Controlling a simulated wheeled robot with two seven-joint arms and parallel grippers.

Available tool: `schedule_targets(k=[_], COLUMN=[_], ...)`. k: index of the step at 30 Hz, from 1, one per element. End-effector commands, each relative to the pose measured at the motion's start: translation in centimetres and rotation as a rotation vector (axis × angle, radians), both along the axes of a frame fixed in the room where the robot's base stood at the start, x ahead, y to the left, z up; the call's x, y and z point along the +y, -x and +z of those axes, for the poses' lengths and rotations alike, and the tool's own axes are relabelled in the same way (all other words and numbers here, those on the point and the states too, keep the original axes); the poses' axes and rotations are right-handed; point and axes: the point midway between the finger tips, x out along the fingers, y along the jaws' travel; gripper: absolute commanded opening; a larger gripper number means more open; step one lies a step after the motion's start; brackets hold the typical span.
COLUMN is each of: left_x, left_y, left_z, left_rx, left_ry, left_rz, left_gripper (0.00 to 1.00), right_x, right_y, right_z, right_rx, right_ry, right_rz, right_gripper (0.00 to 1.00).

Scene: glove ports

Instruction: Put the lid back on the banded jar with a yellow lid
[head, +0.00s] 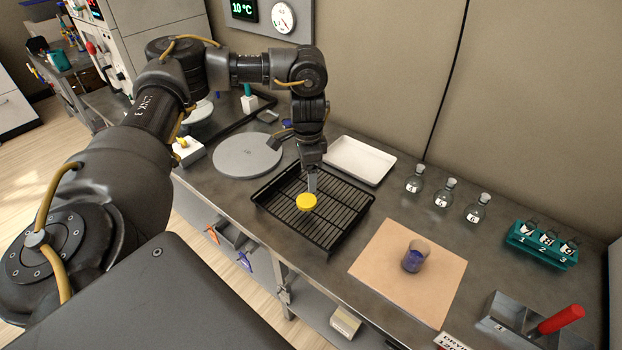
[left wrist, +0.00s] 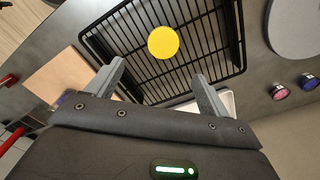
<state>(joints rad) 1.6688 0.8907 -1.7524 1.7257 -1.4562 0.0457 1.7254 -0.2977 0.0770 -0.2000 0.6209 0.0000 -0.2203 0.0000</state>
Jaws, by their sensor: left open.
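The yellow lid (head: 306,202) lies on the black wire rack (head: 340,236), and it also shows in the left wrist view (left wrist: 163,42). The jar (head: 415,257), with a dark blue band, stands upright and without a lid on the tan mat (head: 385,283). My left gripper (head: 311,186) points down close above the lid. In the left wrist view its fingers (left wrist: 159,73) are spread and empty, with the lid beyond the fingertips, roughly between them. In that view the gripper body hides most of the jar. My right gripper is in neither view.
A white tray (head: 360,161) and a round grey plate (head: 247,156) lie behind the rack. Several small flasks (head: 442,194) stand at the back. A teal rack (head: 541,246) and a grey block with a red handle (head: 560,319) stand at right.

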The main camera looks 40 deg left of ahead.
Motion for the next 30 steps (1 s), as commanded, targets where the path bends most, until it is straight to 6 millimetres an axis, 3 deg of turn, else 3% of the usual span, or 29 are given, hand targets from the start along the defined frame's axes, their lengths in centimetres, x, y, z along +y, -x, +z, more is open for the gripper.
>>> schedule_targets(k=[10,21,30], left_x=[0.8,0.5,0.5], left_y=[0.5,0.4,0.2], left_z=[0.0,-4.9,-5.5], left_rx=[0.002,0.002,0.000], left_ry=[-0.002,0.000,-0.002], left_rz=[0.019,0.013,0.012], left_gripper=[0.80,0.80,0.80], right_x=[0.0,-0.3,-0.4], right_y=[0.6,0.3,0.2], right_z=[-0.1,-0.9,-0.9], right_rx=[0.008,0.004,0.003], right_ry=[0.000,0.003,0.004], right_rz=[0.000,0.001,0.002], right_gripper=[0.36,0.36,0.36])
